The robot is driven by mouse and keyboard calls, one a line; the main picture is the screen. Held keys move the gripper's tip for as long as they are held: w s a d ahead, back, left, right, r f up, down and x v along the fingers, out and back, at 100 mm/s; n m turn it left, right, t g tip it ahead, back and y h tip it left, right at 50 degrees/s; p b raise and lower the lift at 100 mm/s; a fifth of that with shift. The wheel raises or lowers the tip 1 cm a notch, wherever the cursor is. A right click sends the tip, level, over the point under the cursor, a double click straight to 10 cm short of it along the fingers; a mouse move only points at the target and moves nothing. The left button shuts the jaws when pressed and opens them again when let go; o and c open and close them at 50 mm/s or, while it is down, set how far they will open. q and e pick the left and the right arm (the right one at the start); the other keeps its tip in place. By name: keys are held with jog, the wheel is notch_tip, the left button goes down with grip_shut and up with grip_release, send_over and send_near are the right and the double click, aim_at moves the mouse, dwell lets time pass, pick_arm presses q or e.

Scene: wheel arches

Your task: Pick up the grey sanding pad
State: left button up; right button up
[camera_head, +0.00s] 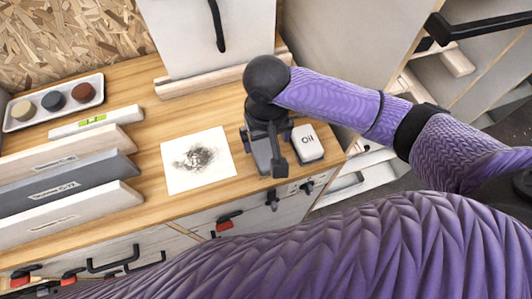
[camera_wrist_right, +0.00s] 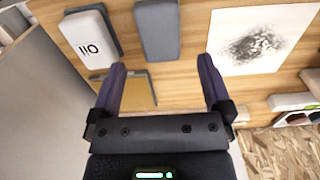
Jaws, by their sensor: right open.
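A grey rounded block (camera_wrist_right: 158,30), which looks like the sanding pad, lies on the wooden worktop in the right wrist view. It is beside a white block marked "Oil" (camera_wrist_right: 90,38). In the head view the "Oil" block (camera_head: 307,143) is just right of my right gripper (camera_head: 268,150), which largely hides the grey block. In the wrist view my right gripper (camera_wrist_right: 162,65) is open, with nothing between its fingers. The grey block is beyond the fingertips, apart from them. My left gripper is not in view.
White paper with a dark smudge (camera_head: 199,160) lies left of the gripper. A white tray (camera_head: 56,108) holds three round pieces, one dark grey. Long panels (camera_head: 68,187) and a spirit level (camera_head: 96,121) are at left. A white upright board (camera_head: 190,40) stands behind.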

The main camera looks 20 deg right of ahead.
aim_at(267, 154)
jog(key=f+b, duration=0.1)
jog(key=f, duration=0.2)
jog(key=f+b, duration=0.1)
jog(key=f, duration=0.2)
jog(key=f+b, duration=0.1)
jog(key=f, duration=0.2)
jog(key=shift+w+d, duration=0.15)
jog(key=shift+w, duration=0.2)
jog(key=shift+r, duration=0.1)
jog(key=c, duration=1.1)
